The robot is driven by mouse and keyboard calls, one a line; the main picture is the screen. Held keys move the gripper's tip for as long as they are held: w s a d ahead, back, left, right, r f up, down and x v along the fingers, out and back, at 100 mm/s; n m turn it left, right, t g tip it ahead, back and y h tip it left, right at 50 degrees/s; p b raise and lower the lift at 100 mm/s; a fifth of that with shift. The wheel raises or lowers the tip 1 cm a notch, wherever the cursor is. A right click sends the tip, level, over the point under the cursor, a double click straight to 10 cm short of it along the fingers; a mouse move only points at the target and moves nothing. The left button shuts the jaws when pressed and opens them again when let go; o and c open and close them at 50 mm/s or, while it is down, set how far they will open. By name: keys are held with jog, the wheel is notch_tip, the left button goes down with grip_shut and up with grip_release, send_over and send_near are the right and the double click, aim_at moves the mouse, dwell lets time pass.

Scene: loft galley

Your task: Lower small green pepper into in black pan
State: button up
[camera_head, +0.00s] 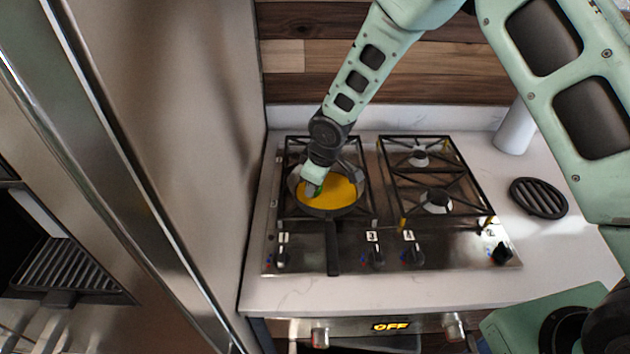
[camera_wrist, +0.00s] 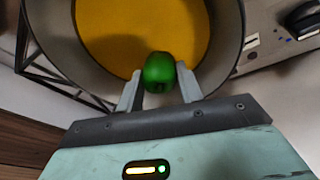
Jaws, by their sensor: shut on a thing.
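The small green pepper (camera_wrist: 159,72) is between the fingers of my gripper (camera_wrist: 160,84) in the wrist view. The pan's wall also shows in the wrist view (camera_wrist: 229,40). I cannot tell whether the pepper touches the pan bottom.
The gas hob (camera_head: 450,245) has an empty right grate (camera_head: 445,170) and front knobs. A black round slatted trivet (camera_head: 538,198) and a white cylinder (camera_head: 515,128) stand on the right counter. A tall steel surface (camera_head: 190,130) rises close on the left.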

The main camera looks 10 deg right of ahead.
jog(key=o, duration=1)
jog(key=shift+o, duration=0.2)
jog(key=b+v, duration=0.3)
jog(key=v, duration=1.4)
jog(key=s+d+f+m+g+b, duration=0.1)
jog(key=s+f+b, duration=0.1)
jog(key=s, duration=1.2)
jog(key=s+d+f+m+g+b, duration=0.1)
jog(key=s+f+m+g+b, duration=0.1)
jog(key=s, duration=1.2)
jog(key=shift+s+h, duration=0.25)
jog(key=shift+h, duration=0.15)
